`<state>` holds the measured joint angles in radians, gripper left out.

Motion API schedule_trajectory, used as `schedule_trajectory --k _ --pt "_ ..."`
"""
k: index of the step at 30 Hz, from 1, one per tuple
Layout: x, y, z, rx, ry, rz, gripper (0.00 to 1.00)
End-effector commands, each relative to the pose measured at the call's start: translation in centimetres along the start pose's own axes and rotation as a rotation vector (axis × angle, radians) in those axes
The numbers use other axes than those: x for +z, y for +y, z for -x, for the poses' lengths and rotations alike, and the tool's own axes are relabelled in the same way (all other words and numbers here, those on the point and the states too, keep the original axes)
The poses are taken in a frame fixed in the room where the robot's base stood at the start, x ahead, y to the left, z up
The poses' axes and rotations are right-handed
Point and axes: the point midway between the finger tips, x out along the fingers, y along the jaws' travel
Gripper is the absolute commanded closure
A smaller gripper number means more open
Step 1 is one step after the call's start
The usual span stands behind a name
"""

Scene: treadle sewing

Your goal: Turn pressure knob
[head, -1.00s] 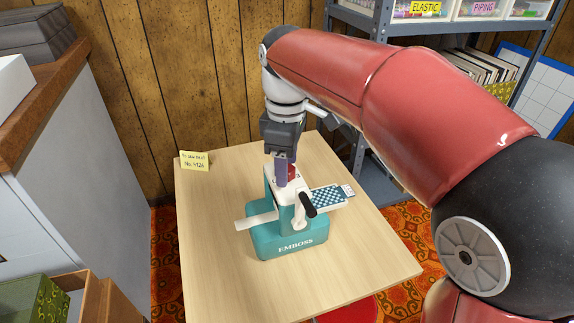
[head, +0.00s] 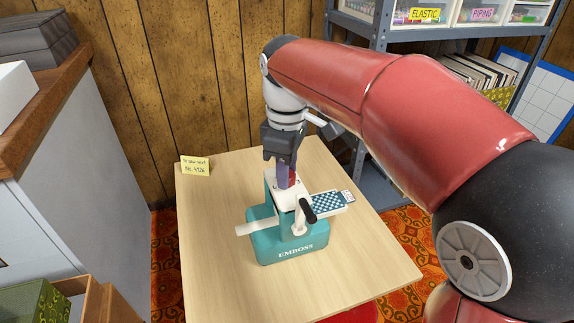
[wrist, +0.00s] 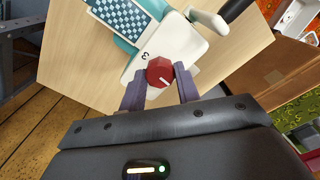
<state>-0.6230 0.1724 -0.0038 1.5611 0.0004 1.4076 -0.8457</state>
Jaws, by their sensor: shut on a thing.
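The red pressure knob (wrist: 160,72) sits on the white top of the teal embossing machine (head: 290,244), with a white pointer line on it. A digit that looks like a 3 is printed beside it. My gripper (wrist: 161,82) is over the machine's top with its two purple fingers on either side of the knob, shut on it. In the head view my gripper (head: 284,178) points down and mostly hides the knob. A black-handled crank (head: 307,210) is on the machine's front right.
The machine stands on a light wooden table (head: 215,275) with free room around it. A yellow note (head: 195,165) stands at the table's back left. A blue checked strip (head: 328,202) sticks out on the right. A grey shelf (head: 372,180) is behind.

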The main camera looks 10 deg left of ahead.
Motion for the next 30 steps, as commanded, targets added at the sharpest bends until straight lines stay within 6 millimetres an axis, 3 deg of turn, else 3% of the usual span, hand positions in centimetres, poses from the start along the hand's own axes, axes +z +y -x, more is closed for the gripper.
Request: schedule_trajectory --k 30 --pt "-0.01 -0.09 0.2 -0.001 -0.002 -0.833 0.91"
